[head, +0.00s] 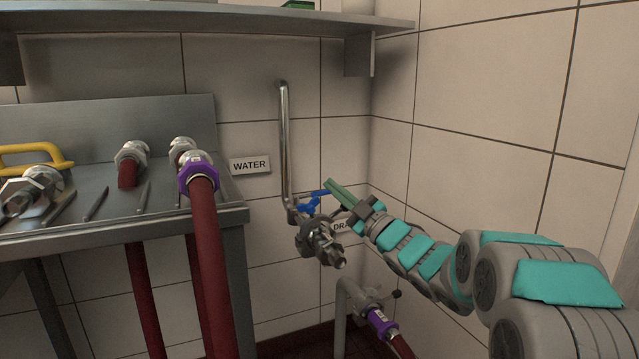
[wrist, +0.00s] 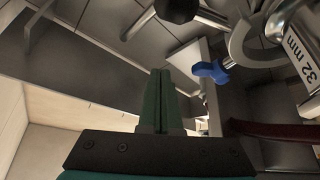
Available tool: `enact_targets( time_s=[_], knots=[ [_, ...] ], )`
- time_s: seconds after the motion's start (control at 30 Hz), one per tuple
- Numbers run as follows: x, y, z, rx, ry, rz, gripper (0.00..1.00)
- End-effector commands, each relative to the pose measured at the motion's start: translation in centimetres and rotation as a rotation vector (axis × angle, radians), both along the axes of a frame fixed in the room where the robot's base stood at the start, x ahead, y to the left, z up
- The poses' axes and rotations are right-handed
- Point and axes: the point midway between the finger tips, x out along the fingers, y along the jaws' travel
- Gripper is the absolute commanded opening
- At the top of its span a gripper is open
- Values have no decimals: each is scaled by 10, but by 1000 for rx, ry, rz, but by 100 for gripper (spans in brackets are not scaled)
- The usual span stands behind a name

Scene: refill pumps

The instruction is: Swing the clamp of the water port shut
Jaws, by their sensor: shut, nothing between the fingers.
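The water port (head: 318,240) is a metal fitting at the foot of a vertical pipe, below and right of the WATER sign (head: 250,164). Its open end points toward the lower right, with no hose on it. Its blue valve handle (head: 312,199) also shows in the wrist view (wrist: 211,71). The clamp cannot be made out clearly from the fitting, nor whether it is open. My gripper (head: 329,184) is shut and empty, just above and right of the port, its green fingers close to the blue handle. The fingers also show in the wrist view (wrist: 160,74).
The drain port (head: 368,298) is below right, with a purple-collared hose (head: 384,324). A metal bench (head: 110,210) with red hoses (head: 207,260) stands left. A shelf (head: 210,19) runs above. In the wrist view, a black knob (wrist: 178,9) and a "32 mm" fitting (wrist: 304,50) are near.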

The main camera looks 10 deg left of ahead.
Motion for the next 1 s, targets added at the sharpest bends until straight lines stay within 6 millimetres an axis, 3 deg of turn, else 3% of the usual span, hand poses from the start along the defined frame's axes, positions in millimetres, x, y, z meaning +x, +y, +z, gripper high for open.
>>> enact_targets(
  time_s=[0.4, 0.7, 1.0],
  knots=[
    [22, -35, -41, 337, 207, 0, 0],
    [30, -49, -71, 529, 324, 1, 0],
    [33, -53, -87, 633, 387, 1, 0]
  ],
)
